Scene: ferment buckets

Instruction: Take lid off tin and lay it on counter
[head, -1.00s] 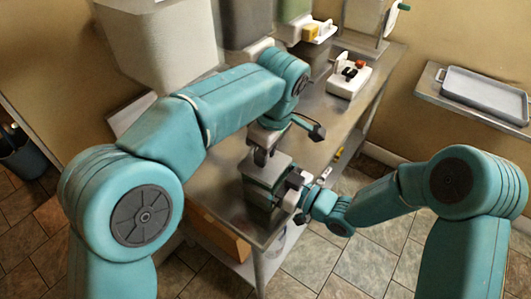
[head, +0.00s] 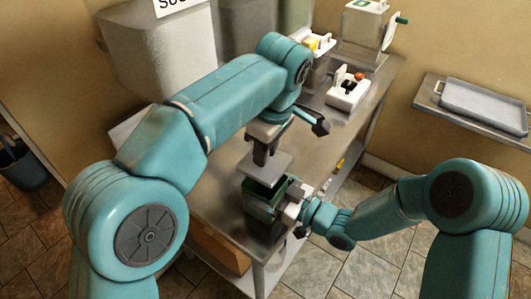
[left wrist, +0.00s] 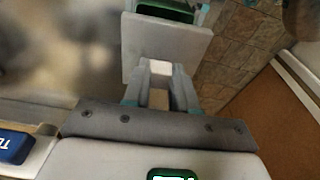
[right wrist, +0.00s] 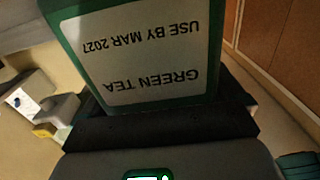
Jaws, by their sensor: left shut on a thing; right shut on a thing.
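The square grey lid (head: 265,168) is held level a little above the tin in the head view. My left gripper (head: 262,155) is shut on its knob from above. In the left wrist view the lid (left wrist: 190,45) shows beyond the fingers (left wrist: 159,72), with part of the green tin (left wrist: 165,12) past its edge. The green tin (head: 256,207) stands upright on the steel counter (head: 222,195), its dark opening partly showing. My right gripper (head: 291,204) is shut on the tin's right side. In the right wrist view the tin (right wrist: 210,40) bears a "GREEN TEA" label; my fingertips are hidden there.
Large buckets (head: 160,50) stand along the back of the counter. A white device (head: 348,90) with black and red parts sits farther along it. A grey tray (head: 485,103) lies on a wall shelf at right. Bare counter shows left of the tin and between it and the white device.

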